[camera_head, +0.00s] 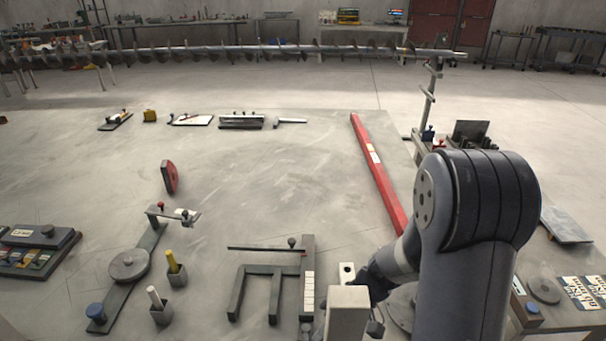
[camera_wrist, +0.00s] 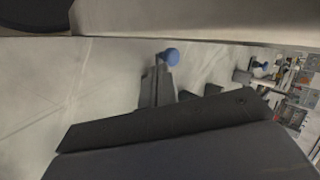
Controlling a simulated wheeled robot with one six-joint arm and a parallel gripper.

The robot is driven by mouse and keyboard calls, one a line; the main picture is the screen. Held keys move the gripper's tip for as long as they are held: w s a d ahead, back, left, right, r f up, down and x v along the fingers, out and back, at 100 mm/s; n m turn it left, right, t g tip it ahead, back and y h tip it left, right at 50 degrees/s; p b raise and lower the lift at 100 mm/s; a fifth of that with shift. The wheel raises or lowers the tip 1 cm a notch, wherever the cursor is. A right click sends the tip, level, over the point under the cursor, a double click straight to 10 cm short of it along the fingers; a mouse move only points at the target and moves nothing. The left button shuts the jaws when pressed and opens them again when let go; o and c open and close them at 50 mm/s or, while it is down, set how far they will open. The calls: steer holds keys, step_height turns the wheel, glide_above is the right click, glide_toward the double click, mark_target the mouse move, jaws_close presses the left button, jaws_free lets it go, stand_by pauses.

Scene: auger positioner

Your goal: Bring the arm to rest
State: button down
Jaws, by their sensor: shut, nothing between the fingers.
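My arm (camera_head: 460,225) is folded at the lower right in the head view, with a big dark rounded joint on top. Its lower end bends left toward a pale block (camera_head: 347,312) at the bottom edge; I cannot tell whether that block is mine. My gripper's fingers cannot be made out in either view. The wrist view is mostly filled by a dark bar, a large dark grey surface at the bottom and a pale band on top. Between them a blue knob (camera_wrist: 170,57) shows over the floor or tabletop.
A dark bracket frame (camera_head: 307,285) lies left of the arm. A long red bar (camera_head: 378,170) lies behind it. A lever with a round disc (camera_head: 130,264) and two holders are at left. Cards (camera_head: 580,292) lie at right. The tabletop's middle is clear. A long auger (camera_head: 240,49) crosses the back.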

steer(key=shift+s+a+f, duration=0.15)
steer(key=shift+s+a, duration=0.1)
steer(key=shift+a, duration=0.3)
